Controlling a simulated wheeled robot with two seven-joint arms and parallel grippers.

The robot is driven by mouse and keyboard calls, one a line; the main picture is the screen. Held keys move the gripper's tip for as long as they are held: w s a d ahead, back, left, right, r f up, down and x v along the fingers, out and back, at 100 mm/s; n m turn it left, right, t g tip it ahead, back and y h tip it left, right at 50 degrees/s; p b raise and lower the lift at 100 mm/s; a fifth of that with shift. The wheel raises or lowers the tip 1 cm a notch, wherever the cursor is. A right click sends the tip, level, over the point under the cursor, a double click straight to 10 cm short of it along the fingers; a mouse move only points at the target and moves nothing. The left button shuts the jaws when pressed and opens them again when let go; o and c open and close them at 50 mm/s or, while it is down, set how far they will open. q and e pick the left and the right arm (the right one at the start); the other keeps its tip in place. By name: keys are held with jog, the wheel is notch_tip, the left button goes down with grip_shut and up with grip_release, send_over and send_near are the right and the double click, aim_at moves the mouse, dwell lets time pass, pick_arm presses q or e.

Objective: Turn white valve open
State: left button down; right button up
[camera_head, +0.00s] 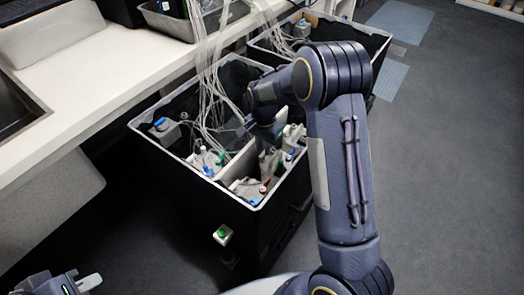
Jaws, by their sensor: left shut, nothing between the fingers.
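A black open-topped box (150,165) with a pale rim stands on the floor, holding several small valves with coloured knobs. Blue knobs (160,122), a green knob (221,156) and a red knob (263,188) show inside. I cannot make out clearly which part is the white valve. My right arm reaches over the box from the right, and its gripper (281,148) is down inside, among grey-white parts at the right side. Its fingers blend with these parts, so its jaw state is unclear. My left gripper (88,282) is shut and empty at the bottom left, away from the box.
A white bench (110,65) runs along the left. Clear tubes (211,85) hang into the box. A second black box (372,42) stands behind my right arm. A green button (222,234) sits on the near box's front. Grey floor (450,160) is clear at right.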

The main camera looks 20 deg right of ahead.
jog(key=shift+f, duration=1.2)
grip_shut()
